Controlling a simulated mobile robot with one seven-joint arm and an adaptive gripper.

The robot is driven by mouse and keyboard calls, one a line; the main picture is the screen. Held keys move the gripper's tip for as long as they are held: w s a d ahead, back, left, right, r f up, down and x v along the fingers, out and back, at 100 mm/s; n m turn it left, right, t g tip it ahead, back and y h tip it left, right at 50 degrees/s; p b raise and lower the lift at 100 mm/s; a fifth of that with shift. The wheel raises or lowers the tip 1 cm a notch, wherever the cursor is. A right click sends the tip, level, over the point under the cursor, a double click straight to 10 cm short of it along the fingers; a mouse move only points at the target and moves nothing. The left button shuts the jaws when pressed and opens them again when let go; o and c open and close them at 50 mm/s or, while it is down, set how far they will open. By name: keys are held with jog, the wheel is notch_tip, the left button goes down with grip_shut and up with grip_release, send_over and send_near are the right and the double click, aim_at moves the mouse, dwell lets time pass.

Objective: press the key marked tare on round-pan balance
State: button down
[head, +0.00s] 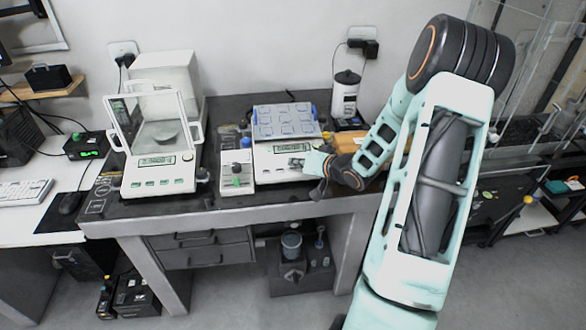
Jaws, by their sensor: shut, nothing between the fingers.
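A white balance (160,182) with an open glass draft shield stands at the left of the dark table; a small round pan (167,137) shows inside it. Its front has a lit display (157,160) and a row of keys (163,183); key markings are too small to read. A second white balance (268,175) stands in the middle, with a grey rectangular plate (285,121) on top. My gripper (300,163) is shut and empty, over the right front of this middle balance, by its display. It partly covers that panel; whether it touches cannot be told.
A small white box with a green knob (237,180) stands between the balances. The table's front edge (230,209) is clear.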

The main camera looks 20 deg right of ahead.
jog(key=shift+f, duration=0.15)
jog(key=shift+w+f, duration=0.1)
jog(key=shift+f, duration=0.15)
jog(key=shift+w+d+f, duration=0.1)
jog(key=shift+f, duration=0.25)
dwell(0.8)
jog(key=shift+r, duration=0.1)
jog(key=shift+s+r+p, duration=0.25)
jog(key=shift+r+p, duration=0.35)
jog(key=shift+r, duration=0.05)
jog(key=r+p, duration=0.1)
jog(key=s+r+p, duration=0.1)
jog(key=r+p, duration=0.2)
jog(key=shift+s+a+r+p, duration=0.2)
jog(key=shift+a+r+p, duration=0.1)
jog(key=shift+r, duration=0.1)
dwell(0.4)
